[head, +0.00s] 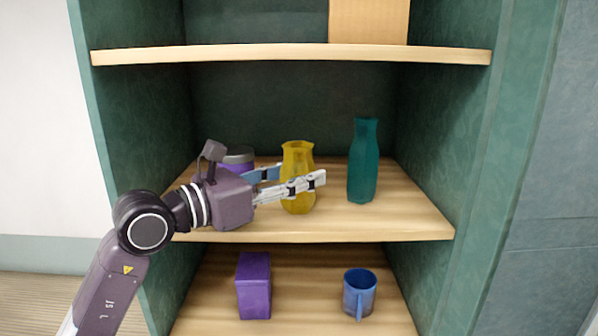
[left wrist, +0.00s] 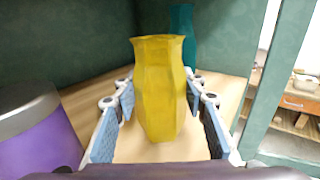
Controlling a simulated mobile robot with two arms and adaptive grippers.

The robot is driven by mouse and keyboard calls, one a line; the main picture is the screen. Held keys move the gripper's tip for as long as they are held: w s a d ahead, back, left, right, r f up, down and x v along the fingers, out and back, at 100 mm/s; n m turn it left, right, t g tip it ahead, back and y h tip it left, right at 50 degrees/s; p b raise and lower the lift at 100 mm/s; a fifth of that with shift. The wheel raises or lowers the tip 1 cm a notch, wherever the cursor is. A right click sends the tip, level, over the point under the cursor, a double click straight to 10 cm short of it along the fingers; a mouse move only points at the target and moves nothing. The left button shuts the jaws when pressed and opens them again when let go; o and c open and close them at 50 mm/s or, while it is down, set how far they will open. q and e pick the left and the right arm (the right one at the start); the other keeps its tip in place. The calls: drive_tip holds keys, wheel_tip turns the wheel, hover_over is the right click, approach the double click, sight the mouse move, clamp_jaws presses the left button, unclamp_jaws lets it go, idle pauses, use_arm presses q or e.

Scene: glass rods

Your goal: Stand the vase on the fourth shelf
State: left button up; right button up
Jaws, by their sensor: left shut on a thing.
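A yellow faceted vase (head: 298,157) is upright over the middle shelf board (head: 420,222), its base at or very close to the wood. It fills the middle of the left wrist view (left wrist: 158,90). My left gripper (head: 302,180) reaches in from the left, level with the shelf, with one finger on each side of the vase's body, shut on it. The near finger crosses in front of the vase in the head view; the far finger is partly hidden behind it. My right gripper is not in view.
A teal bottle (head: 363,160) stands to the right of the vase. A purple jar with a grey lid (head: 238,156) stands behind my left gripper. The board above (head: 290,54) bears a cardboard box (head: 368,20). Below are a purple block (head: 254,285) and a blue mug (head: 359,292).

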use_arm(q)
drive_tip(key=shift+f, duration=0.15)
drive_tip(key=o, duration=1.3)
drive_tip(key=shift+o, duration=0.2)
drive_tip(key=shift+s+a, duration=0.1)
drive_tip(key=shift+a, duration=0.1)
drive_tip(key=b+v, duration=0.4)
drive_tip(key=v, duration=0.6)
drive_tip(key=shift+s+a+b, duration=0.25)
drive_tip(key=shift+a+b, duration=0.1)
drive_tip(key=shift+b, duration=0.05)
drive_tip(key=shift+s+a, duration=0.25)
drive_tip(key=shift+s, duration=0.05)
